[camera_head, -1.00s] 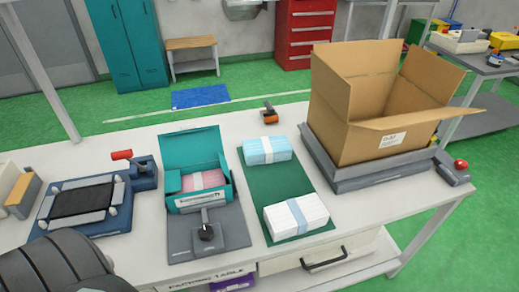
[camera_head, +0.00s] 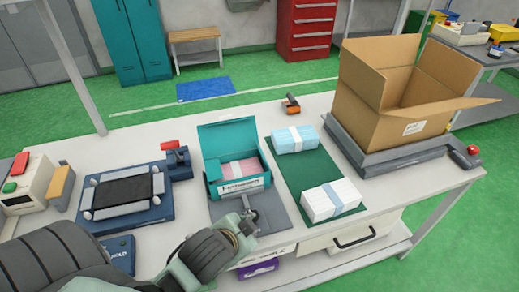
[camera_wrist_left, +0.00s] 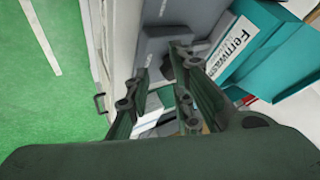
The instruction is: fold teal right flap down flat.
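The teal carton (camera_head: 240,187) stands on a grey fixture with its back lid (camera_head: 227,135) raised and a pink banded mask stack (camera_head: 240,170) inside. Its right flap (camera_head: 267,166) shows only as a narrow teal edge on the right side; its exact angle is hard to tell. My left gripper (camera_head: 248,222) is low in front of the carton, over the fixture's front, apart from the flap. In the left wrist view its fingers (camera_wrist_left: 160,62) are spread with nothing between them, and the carton's labelled front (camera_wrist_left: 243,45) lies to the right. My right gripper is not in view.
A green mat (camera_head: 292,172) right of the carton holds blue (camera_head: 294,140) and white (camera_head: 330,200) mask stacks. A large open cardboard box (camera_head: 400,95) stands at the back right. A sealing device (camera_head: 125,193) is on the left. Bare table lies behind the carton.

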